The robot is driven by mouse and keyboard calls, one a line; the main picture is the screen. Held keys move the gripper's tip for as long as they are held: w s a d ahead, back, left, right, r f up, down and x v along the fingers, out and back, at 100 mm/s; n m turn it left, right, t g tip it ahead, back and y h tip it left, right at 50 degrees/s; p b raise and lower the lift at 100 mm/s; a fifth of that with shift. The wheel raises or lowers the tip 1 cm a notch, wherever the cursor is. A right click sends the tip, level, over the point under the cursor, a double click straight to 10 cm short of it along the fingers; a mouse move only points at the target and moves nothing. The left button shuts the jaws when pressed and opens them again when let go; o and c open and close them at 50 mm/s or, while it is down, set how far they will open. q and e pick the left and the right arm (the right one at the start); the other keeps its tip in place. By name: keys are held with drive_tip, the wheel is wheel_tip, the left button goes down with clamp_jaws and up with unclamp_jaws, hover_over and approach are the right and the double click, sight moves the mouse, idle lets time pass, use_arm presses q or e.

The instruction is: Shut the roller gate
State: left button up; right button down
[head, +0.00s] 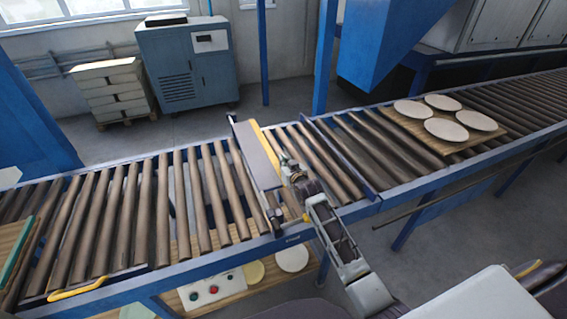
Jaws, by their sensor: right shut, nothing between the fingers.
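The roller conveyor's left section (163,210) lies level with the rest of the line, its brown rollers in a blue frame. A yellow handle (85,289) sits on its front edge at lower left. A grey-purple panel with a yellow edge (256,156) stands across the rollers in the middle. I cannot tell which of these parts is the roller gate. My right gripper (285,160) is shut and empty, just right of the panel and above the rollers; I cannot tell whether it touches the panel. My left gripper is not in view.
Several pale plates (446,129) lie on a wooden board on the right conveyor. A control box with buttons (212,290) is below the front rail. A blue-grey cabinet (186,62) and stacked boards (111,90) stand behind. A blue post and machine hood (385,45) rise behind the line.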

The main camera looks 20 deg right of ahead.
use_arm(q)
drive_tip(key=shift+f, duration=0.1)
use_arm(e)
drive_tip(key=shift+d+f+m, duration=0.2)
drive_tip(key=shift+f+m, duration=0.2)
drive_tip(key=shift+f, duration=0.2)
idle(0.4)
wheel_tip(320, 180, down, 8)
drive_tip(key=m+y+b, duration=0.2)
drive_tip(key=m+b, duration=0.2)
drive_tip(key=m, duration=0.1)
drive_tip(key=shift+r, duration=0.15)
drive_tip(key=shift+a+f+b, duration=0.3)
drive_tip(key=shift+f+b, duration=0.15)
drive_tip(key=shift+a+f, duration=0.1)
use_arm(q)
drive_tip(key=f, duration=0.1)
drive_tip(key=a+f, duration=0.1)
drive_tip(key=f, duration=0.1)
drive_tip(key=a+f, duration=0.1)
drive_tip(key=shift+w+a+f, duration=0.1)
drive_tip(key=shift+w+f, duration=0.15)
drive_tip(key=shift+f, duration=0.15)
